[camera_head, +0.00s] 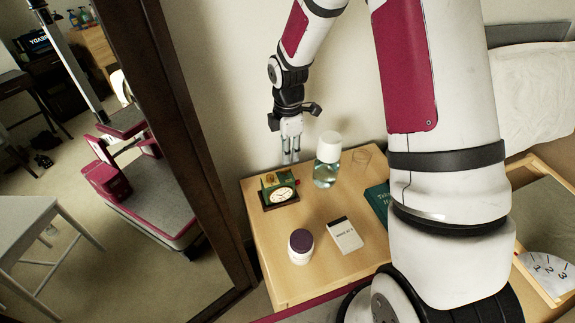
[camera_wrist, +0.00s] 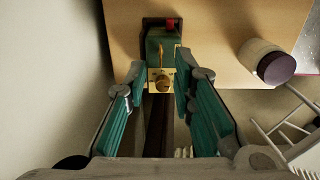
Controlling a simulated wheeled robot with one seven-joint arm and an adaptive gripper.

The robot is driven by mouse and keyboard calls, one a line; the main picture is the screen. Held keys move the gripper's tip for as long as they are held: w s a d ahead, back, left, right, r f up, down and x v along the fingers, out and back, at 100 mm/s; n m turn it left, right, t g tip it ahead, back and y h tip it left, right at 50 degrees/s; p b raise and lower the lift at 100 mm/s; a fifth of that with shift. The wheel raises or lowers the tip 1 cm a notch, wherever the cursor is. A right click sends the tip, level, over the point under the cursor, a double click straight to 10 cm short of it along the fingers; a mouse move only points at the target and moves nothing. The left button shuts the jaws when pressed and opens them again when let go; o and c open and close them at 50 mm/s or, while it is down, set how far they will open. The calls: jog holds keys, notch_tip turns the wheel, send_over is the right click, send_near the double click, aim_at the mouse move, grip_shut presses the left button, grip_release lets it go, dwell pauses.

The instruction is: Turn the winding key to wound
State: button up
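A small green clock (camera_head: 281,195) with a white face stands on the nightstand near its back left corner. In the wrist view I see the clock (camera_wrist: 157,42) from behind, with a red part at its far end. A brass winding key (camera_wrist: 162,82) with a square brass plate is at the near end of the clock. My gripper (camera_wrist: 162,75) is open, its two green-padded fingers spread to either side of the key with gaps visible. In the head view my gripper (camera_head: 290,155) points down behind the clock, close to the wall. Whether a finger touches the clock cannot be told.
A dark-framed mirror (camera_head: 190,150) stands at the left.

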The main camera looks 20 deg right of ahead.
aim_at(286, 172)
notch_tip(286, 172, down, 6)
jog(key=shift+f+b, duration=0.15)
jog(key=shift+b, duration=0.2)
grip_shut()
